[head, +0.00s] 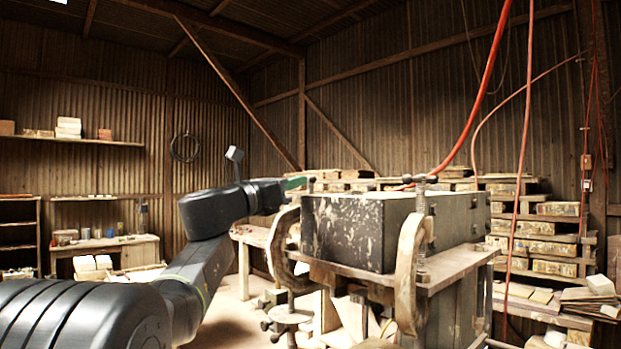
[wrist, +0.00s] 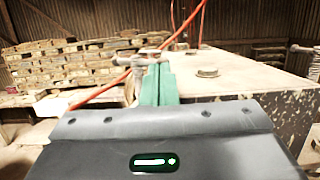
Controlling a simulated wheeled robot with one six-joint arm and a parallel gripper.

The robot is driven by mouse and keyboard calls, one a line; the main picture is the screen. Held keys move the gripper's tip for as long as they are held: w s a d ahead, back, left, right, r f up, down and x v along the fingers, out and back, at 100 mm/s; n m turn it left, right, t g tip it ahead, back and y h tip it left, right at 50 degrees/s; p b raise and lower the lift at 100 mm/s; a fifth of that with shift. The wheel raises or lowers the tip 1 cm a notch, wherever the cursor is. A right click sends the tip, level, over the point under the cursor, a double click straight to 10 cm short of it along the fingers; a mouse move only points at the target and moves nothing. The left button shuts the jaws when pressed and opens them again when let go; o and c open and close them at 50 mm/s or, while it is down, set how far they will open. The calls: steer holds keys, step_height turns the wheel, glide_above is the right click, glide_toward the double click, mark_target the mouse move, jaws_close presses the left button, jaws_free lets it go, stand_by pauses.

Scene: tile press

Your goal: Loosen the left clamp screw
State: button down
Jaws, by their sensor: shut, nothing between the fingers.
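The left clamp (head: 278,245) is a worn, pale C-shaped clamp on the left end of a dark box. Its screw top (head: 311,184) stands above the box edge. In the wrist view the screw's grey cross handle (wrist: 128,61) lies just beyond the fingertips. My gripper (head: 299,182) has green fingers and reaches in from the left at the height of the handle. In the wrist view its fingers (wrist: 158,68) are together with nothing between them. They overlap part of the handle, and I cannot tell whether they touch it.
The dark, paint-worn box (head: 350,235) sits on a wooden-topped stand (head: 450,265). A right clamp (head: 406,265) with an upright screw (head: 421,215) holds its near side. A bolt head (wrist: 207,71) stands on the box top. A red hose (head: 487,85) hangs behind.

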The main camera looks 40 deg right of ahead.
steer(key=shift+w+d+p, duration=0.15)
steer(key=shift+d+p, duration=0.4)
steer(key=shift+d, duration=1.5)
steer(key=shift+a, duration=0.3)
steer(key=a, duration=1)
steer(key=shift+s+a+b, duration=0.3)
steer(key=shift+s+b, duration=0.15)
steer(key=shift+d, duration=0.15)
steer(key=d, duration=0.9)
steer(key=shift+w+d+p, duration=0.35)
steer(key=shift+w+d, duration=0.05)
steer(key=shift+a, duration=0.1)
